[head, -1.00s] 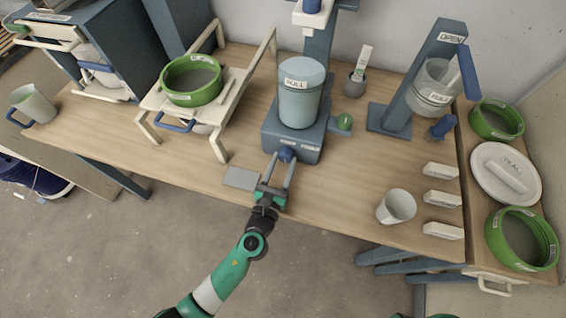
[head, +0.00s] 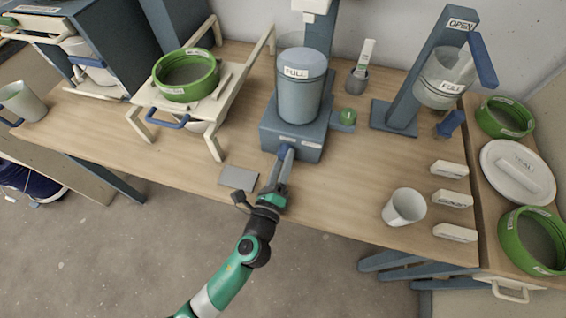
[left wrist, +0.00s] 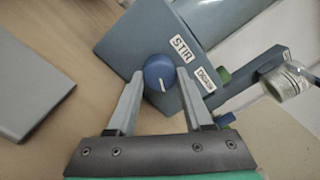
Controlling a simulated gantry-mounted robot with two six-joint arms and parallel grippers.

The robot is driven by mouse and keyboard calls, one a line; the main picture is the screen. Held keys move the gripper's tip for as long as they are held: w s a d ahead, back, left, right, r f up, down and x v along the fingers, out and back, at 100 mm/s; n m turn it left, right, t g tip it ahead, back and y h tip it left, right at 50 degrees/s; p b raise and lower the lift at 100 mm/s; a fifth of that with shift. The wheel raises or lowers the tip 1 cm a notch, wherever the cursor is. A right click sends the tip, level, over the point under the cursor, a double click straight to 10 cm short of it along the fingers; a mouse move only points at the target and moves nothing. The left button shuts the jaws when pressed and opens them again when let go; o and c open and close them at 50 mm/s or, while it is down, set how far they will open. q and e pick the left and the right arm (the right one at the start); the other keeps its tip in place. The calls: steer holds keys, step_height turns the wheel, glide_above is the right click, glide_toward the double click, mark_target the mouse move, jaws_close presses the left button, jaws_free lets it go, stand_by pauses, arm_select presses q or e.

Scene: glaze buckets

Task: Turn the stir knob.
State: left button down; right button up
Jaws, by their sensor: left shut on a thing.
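The stir knob (head: 284,151) is a round blue knob on the front of the blue-grey mixer base (head: 303,152). In the left wrist view the knob (left wrist: 158,70) has a short white mark and sits beside a STIR label (left wrist: 181,49). My left gripper (head: 285,156) is shut on the knob, with one finger on either side of it. The left wrist view shows both fingertips (left wrist: 160,84) at the knob. A lidded blue-grey bucket marked FULL (head: 300,98) stands on the mixer base. My right gripper is out of view.
A flat grey plate (head: 239,178) lies left of my gripper. A white rack with a green sieve (head: 190,85) stands farther left. A green knob (head: 348,116) is on the base's right. A white cup (head: 405,206) and several white labelled blocks (head: 453,198) are right.

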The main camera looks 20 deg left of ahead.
arm_select(q)
steer(key=n+b, duration=0.3)
steer(key=n, duration=0.3)
steer(key=shift+f+n, duration=0.1)
steer(key=shift+n, duration=0.2)
steer(key=n+b, duration=0.1)
steer(key=n, duration=0.2)
steer(key=shift+d+n+y+b, duration=0.1)
steer(key=shift+n+y+b, duration=0.2)
steer(key=shift+n+b, duration=0.65)
steer(key=shift+n, duration=0.85)
steer(key=shift+r, duration=0.2)
steer(key=shift+c, duration=1.5)
jaws_free()
steer(key=shift+s, duration=0.1)
